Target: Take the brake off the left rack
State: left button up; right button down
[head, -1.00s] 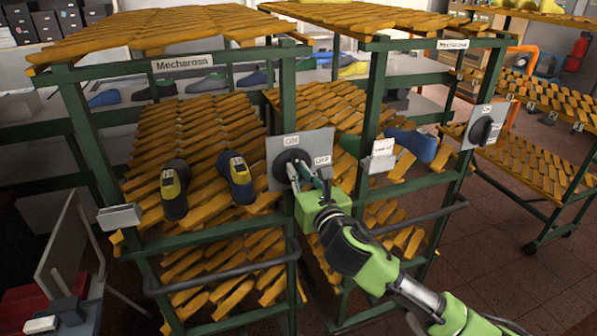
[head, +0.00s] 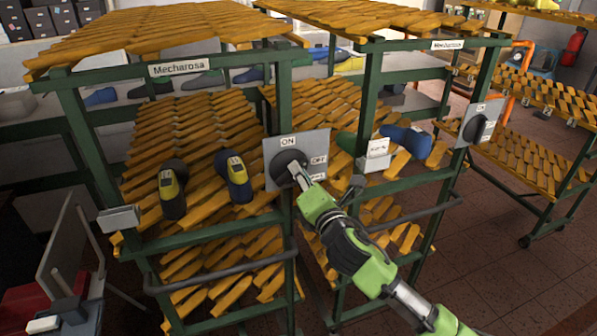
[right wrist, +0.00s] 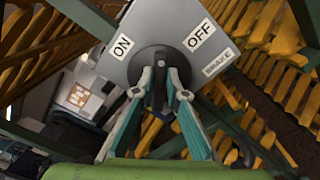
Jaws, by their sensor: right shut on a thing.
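The left rack (head: 72,78) is a green frame with orange slatted shelves and a "Mecharosa" label. On its right front post is a grey brake plate (head: 310,143) marked ON, OFF and BRAKE. A round black knob (head: 279,169) sits on this plate; it also shows in the right wrist view (right wrist: 174,57). My right gripper (head: 296,170) is shut on the knob's grip, one fingertip on each side in the right wrist view (right wrist: 158,82). Which mark the knob points to is hard to tell. My left gripper is not in view.
A second rack (head: 372,85) stands close on the right, with its own plate and knob (head: 474,129). Yellow-and-black (head: 172,190) and blue (head: 238,180) shoe lasts lie on the left rack's shelf. Open tiled floor (head: 480,265) lies to the right.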

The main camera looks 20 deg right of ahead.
jog(key=shift+d+f+m, duration=0.1)
jog(key=shift+f+m, duration=0.05)
jog(key=shift+m, duration=1.1)
jog(key=shift+d+f+m, duration=0.1)
jog(key=shift+f+m, duration=0.1)
jog(key=shift+m, duration=1)
jog(key=shift+f+m, duration=0.15)
jog(key=shift+m, duration=1.1)
jog(key=c, duration=2)
grip_release()
jog(key=s, duration=1.2)
jog(key=shift+d, duration=0.2)
